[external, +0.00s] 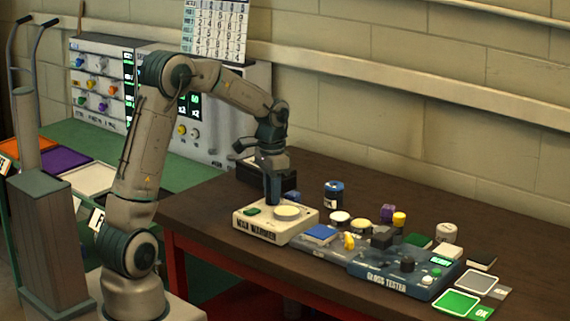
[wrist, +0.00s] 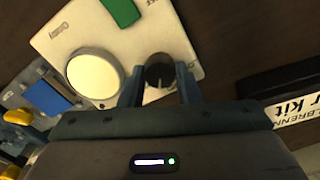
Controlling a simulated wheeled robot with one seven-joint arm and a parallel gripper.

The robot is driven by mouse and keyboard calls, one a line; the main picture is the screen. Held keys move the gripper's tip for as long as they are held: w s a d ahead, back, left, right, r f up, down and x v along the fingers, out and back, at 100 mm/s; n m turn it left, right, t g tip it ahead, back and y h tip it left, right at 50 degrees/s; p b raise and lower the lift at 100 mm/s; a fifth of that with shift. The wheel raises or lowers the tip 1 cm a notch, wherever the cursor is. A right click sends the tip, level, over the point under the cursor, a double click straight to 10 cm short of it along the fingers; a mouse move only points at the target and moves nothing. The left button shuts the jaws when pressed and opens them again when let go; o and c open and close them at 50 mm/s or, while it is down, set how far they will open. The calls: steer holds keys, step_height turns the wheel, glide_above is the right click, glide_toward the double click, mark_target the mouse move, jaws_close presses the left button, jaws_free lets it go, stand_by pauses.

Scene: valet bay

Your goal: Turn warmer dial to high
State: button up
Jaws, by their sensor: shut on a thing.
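The warmer (external: 250,224) is a cream box near the left end of the brown table, with a round pale plate (external: 287,212) and a green part (external: 252,211) on top. In the wrist view its cream top (wrist: 65,45) shows with the plate (wrist: 95,75) and the green part (wrist: 122,11). The dark round dial (wrist: 159,68) sits beside the plate. My gripper (wrist: 158,84) points down and is shut on the dial, one finger on each side. In the external view my gripper (external: 272,198) hides the dial. I cannot read the dial's setting.
A dark box marked Kit (wrist: 283,82) lies close to the warmer. The blue gloss tester (external: 390,282) and several small jars and blocks stand to the right. A grey panel unit (external: 215,150) stands behind left.

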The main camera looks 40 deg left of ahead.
steer(key=m, duration=0.5)
steer(key=shift+p, duration=0.35)
steer(key=shift+m, duration=0.4)
steer(key=o, duration=1)
steer(key=shift+c, duration=0.2)
step_height(320, 180, up, 14)
steer(key=s+f+n+t, duration=0.1)
steer(key=s+f+n, duration=0.1)
steer(key=s, duration=0.6)
steer(key=s+f+n+t, duration=0.1)
steer(key=s+f+n, duration=0.2)
steer(key=s+n, duration=0.2)
steer(key=s+a+f+n+t, duration=0.1)
steer(key=s+f+n, duration=0.1)
steer(key=s, duration=0.8)
steer(key=shift+s+f+n, duration=0.15)
steer(key=shift+s+n, duration=0.25)
steer(key=shift+n, duration=0.5)
